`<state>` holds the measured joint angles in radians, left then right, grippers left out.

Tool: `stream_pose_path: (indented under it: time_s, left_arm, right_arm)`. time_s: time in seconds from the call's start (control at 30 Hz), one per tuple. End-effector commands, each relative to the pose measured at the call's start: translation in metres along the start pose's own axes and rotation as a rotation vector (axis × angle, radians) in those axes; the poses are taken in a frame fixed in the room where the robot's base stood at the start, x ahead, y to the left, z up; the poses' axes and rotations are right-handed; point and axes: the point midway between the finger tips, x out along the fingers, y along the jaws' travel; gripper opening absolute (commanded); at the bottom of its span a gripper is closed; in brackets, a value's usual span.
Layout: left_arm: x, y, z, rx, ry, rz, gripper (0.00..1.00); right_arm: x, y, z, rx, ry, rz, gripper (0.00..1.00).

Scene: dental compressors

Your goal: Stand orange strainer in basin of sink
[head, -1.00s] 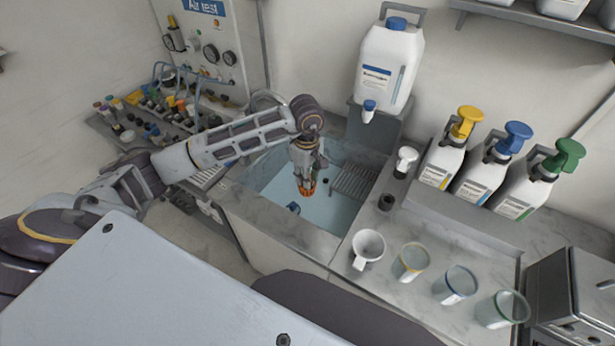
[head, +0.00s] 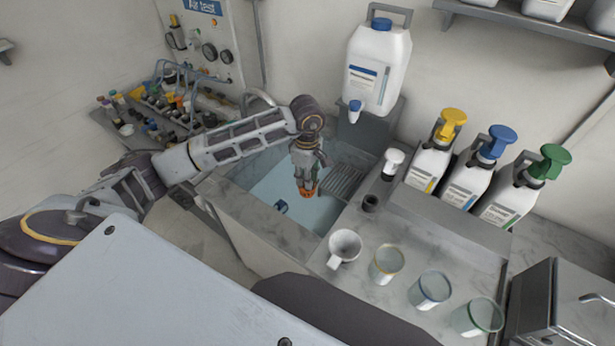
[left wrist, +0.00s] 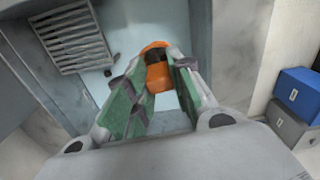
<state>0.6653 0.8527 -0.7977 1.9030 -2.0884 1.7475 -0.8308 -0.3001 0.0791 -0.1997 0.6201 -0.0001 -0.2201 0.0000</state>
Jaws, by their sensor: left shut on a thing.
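The orange strainer (head: 306,192) is held at the tips of my left gripper (head: 306,184), over the sink basin (head: 262,188). In the left wrist view the strainer (left wrist: 157,70) sits between the two green-padded fingers of my left gripper (left wrist: 160,82), which is shut on it. The pale blue basin floor (left wrist: 118,78) shows behind it. I cannot tell whether the strainer touches the floor. My right gripper is not in view.
A white mug (head: 344,247) and several rimmed cups stand on the right counter. A white jug (head: 378,68) stands behind the sink.

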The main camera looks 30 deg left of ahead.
Motion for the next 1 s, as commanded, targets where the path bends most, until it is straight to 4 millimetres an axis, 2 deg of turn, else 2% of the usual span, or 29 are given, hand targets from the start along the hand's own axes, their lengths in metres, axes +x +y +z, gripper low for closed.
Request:
stream_pose_path:
  time_s: [0.37,1.0]
  left_arm:
    - [0.009,0.000,0.000,0.000,0.000,-0.001,0.06]
    - [0.053,0.000,0.000,0.001,-0.001,-0.001,0.06]
  right_arm:
    - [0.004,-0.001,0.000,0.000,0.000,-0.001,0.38]
    - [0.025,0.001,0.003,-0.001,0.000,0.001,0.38]
